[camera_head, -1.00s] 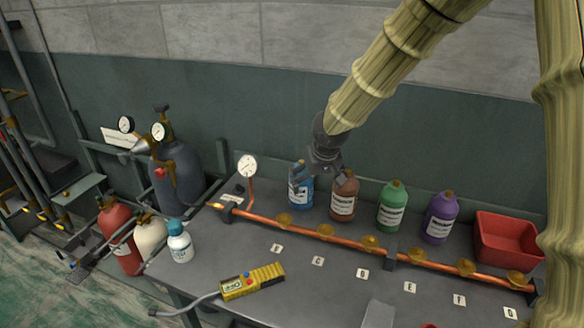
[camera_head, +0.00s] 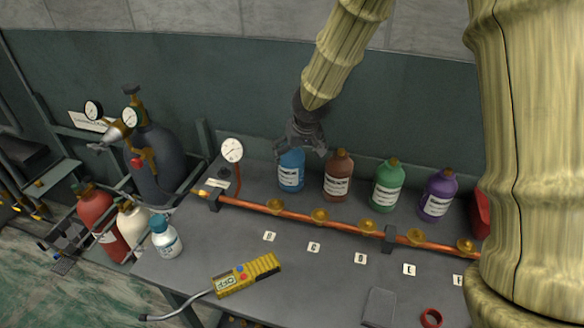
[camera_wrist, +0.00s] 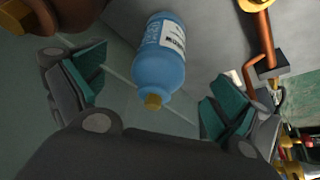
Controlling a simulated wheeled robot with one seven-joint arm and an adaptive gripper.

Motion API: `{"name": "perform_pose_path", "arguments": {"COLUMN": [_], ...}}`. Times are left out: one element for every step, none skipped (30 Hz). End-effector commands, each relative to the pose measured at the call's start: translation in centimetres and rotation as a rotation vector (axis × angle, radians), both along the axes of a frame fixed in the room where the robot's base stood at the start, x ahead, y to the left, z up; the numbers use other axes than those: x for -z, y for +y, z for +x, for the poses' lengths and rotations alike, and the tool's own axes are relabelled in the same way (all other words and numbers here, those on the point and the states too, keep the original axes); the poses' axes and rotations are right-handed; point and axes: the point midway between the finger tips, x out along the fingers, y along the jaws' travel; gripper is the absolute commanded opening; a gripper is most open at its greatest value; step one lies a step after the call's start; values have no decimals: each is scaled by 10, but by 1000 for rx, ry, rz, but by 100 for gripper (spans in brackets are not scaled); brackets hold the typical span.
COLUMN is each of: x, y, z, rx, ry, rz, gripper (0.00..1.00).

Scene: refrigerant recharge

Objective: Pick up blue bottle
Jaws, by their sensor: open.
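The blue bottle (camera_head: 291,172) stands upright at the back of the grey bench, leftmost in a row of bottles. It has a white label and a brass-coloured cap. My gripper (camera_head: 301,146) is above it, and its fingers overlap the bottle's top in the head view. In the wrist view, the blue bottle (camera_wrist: 158,58) lies between my two spread fingers, with its cap toward my palm. My gripper (camera_wrist: 152,92) is open, with gaps between the bottle and both teal pads.
Brown (camera_head: 338,176), green (camera_head: 387,186) and purple (camera_head: 437,195) bottles stand to the right. A copper pipe (camera_head: 290,213) with brass valves runs in front of them. A gauge (camera_head: 232,151) stands at left. A yellow meter (camera_head: 246,275) lies on the bench (camera_head: 330,285). The wall is close behind.

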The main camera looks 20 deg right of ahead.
Motion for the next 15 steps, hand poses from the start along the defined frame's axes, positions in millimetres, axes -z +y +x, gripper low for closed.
{"name": "perform_pose_path", "arguments": {"x": [7, 10, 15, 18, 21, 26, 28, 31, 34, 36, 38, 40, 41, 43, 45], "y": [0, 1, 1, 2, 2, 2, 2, 3, 3, 2, 2, 3, 3, 3, 3], "z": [10, 14, 20, 23, 27, 30, 32, 33, 34, 35, 35, 34, 33, 32, 31], "rx": [2, 2, -1, -2, -1, -1, 0, -1, -1, 1, -1, 0, 1, 1, 0], "ry": [7, 12, 17, 21, 23, 27, 28, 28, 28, 26, 25, 23, 21, 19, 16], "rz": [4, 4, 4, 4, 3, 3, 4, 3, 3, 3, 2, 3, 2, 2, 3], "gripper": [98, 98, 98, 98, 98, 98, 98, 98, 98, 98, 98, 98, 98, 98, 98]}}
